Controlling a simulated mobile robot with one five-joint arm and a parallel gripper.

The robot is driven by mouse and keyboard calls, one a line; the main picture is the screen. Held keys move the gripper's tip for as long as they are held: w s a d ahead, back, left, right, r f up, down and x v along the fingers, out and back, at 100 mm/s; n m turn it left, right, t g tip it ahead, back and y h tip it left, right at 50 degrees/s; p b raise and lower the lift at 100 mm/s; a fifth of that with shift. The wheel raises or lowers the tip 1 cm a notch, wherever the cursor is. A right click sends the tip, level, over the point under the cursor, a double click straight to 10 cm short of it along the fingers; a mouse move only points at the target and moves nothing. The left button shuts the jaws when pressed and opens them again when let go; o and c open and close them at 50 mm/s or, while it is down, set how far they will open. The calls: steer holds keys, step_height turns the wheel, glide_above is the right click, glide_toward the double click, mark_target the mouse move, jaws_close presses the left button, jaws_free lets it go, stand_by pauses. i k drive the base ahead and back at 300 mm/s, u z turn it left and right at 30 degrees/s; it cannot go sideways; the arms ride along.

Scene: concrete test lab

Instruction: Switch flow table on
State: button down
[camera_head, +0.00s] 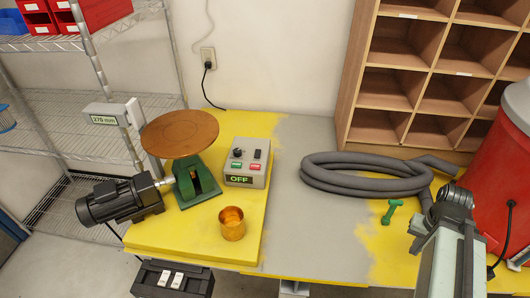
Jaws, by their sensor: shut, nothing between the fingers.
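The flow table has a round brown disc (180,133) on a green base (195,182), with a dark motor (118,200) at its left. Its grey control box (248,163) stands to the right of the disc. The box has a black knob (257,154), a green button (236,166), a red button (254,167) and a display (239,180) reading OFF. My gripper (456,195) is at the lower right, shut and empty, well to the right of the box and apart from it. Its fingertips are hard to make out.
A copper-coloured cup (232,223) stands in front of the control box. A coiled grey hose (365,173), a small green tool (391,212) and a red drum (500,170) are at the right. Wooden pigeonholes (400,90) stand behind. The grey table middle (310,230) is clear.

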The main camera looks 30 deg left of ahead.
mark_target(257, 151)
steer(key=u, duration=0.05)
steer(key=k, duration=1.4)
steer(key=u, duration=1.75)
steer(key=i, duration=1)
steer(key=z, duration=0.05)
